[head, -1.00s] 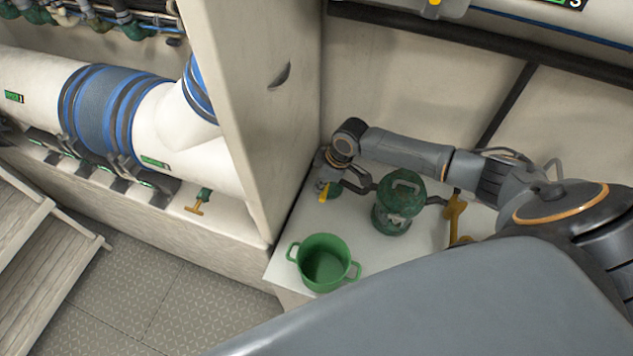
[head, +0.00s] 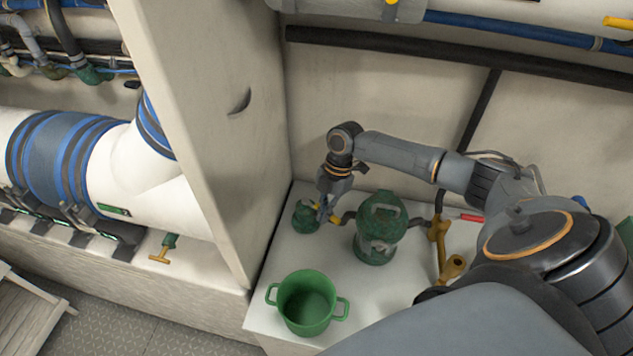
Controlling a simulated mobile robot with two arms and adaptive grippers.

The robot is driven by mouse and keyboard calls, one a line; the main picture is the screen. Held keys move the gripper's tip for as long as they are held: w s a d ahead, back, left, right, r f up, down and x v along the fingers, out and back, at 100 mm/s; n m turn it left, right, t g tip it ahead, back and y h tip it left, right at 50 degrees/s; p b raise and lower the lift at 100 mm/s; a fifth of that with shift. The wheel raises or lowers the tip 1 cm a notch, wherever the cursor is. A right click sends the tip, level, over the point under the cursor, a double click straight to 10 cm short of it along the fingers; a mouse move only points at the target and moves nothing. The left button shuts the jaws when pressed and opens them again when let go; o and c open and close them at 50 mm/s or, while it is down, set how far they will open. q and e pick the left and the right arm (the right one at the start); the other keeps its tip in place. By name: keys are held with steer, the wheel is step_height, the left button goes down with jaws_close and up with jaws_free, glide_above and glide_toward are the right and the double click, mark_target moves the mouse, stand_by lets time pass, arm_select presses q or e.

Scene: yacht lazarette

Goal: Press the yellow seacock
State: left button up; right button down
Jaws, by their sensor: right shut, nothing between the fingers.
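A small green valve fitting (head: 305,217) stands on the white counter at the left end of a dark pipe. Yellow parts (head: 335,219) show beside it, right at my fingertips; they look like its handle, the likely yellow seacock. My right gripper (head: 327,210) points down there, shut and empty, and partly hides the yellow parts. I cannot tell whether the fingers touch them. Another yellow T-handle on a green stem (head: 162,250) sits low on the ledge at left. My left gripper is out of view.
A green strainer (head: 380,230) stands right of my gripper, with an ochre fitting (head: 440,250) and a red handle (head: 470,217) beyond. A green pot (head: 307,302) stands at the counter's front. A pale partition (head: 205,120) rises on the left.

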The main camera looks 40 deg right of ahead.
steer(key=shift+w+d+n+g+b, duration=0.2)
steer(key=shift+d+n+b, duration=0.15)
steer(key=shift+d+n, duration=0.25)
steer(key=shift+w+d+n+g+b, duration=0.15)
steer(key=shift+w+d+n+b, duration=0.2)
steer(key=shift+d, duration=0.4)
steer(key=shift+w+d+n+g+b, duration=0.15)
steer(key=shift+d+n+b, duration=0.25)
steer(key=shift+d+n, duration=0.2)
steer(key=shift+d, duration=0.1)
steer(key=shift+d+r, duration=0.1)
